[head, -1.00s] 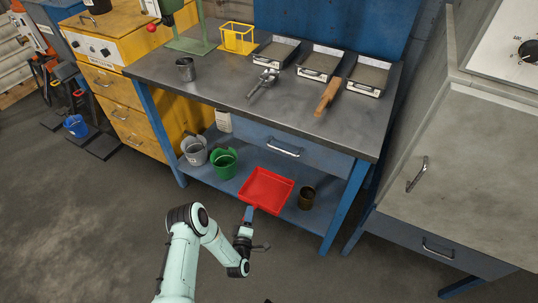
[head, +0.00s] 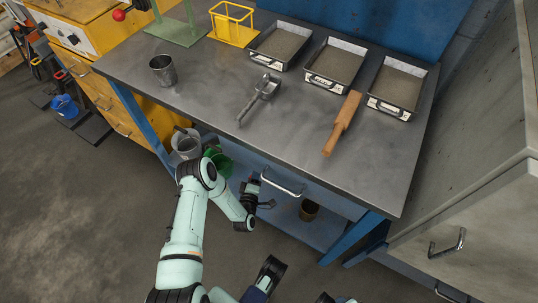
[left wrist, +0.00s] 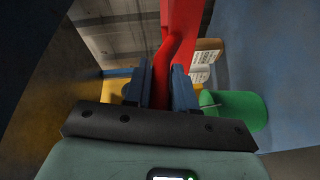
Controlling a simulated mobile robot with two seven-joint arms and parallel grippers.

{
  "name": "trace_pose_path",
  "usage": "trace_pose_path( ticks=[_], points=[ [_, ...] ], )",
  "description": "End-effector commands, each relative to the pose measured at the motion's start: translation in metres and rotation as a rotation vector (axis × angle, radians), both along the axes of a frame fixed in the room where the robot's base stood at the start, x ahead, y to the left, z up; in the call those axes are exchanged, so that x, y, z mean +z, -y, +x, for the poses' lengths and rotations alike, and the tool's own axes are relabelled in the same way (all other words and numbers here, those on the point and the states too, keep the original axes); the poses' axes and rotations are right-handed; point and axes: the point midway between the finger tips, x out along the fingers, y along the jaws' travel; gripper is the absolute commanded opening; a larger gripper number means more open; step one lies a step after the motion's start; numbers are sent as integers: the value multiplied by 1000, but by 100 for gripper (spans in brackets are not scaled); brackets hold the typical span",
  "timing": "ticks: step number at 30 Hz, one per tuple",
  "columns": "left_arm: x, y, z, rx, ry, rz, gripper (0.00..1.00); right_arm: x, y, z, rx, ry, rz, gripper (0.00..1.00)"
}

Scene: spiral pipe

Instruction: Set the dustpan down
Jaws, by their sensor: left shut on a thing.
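The red dustpan (left wrist: 181,25) shows in the left wrist view, its handle running down between the fingers. My left gripper (left wrist: 160,88) is shut on that handle. In the head view my left gripper (head: 250,187) reaches in at the front edge of the workbench, below the tabletop and over the lower shelf (head: 284,227). The dustpan is hidden there by the tabletop and arm. Whether it touches the shelf cannot be told.
A green bucket (head: 219,161) and a grey bucket (head: 187,147) stand left of my gripper on the shelf. A brown can (head: 309,210) stands to the right. The tabletop (head: 205,107) above holds a metal cup (head: 163,71), a scoop, a wooden tool and several trays.

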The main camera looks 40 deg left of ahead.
Motion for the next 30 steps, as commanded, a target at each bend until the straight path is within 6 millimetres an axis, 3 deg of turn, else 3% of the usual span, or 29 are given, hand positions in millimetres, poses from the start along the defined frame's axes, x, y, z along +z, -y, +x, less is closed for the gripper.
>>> trace_pose_path(
  ticks=[5,10,18,30],
  points=[
    [-20,0,0,0,0,1,0,-9,5,10,-11,24,-13,43],
    [-67,1,0,0,-2,-1,0,-28,18,35,-37,89,-46,43],
    [-131,1,0,0,2,1,0,-76,27,-19,-44,-91,-41,43],
    [-175,1,0,0,2,0,0,-101,32,-59,-52,-227,-34,43]
  ],
)
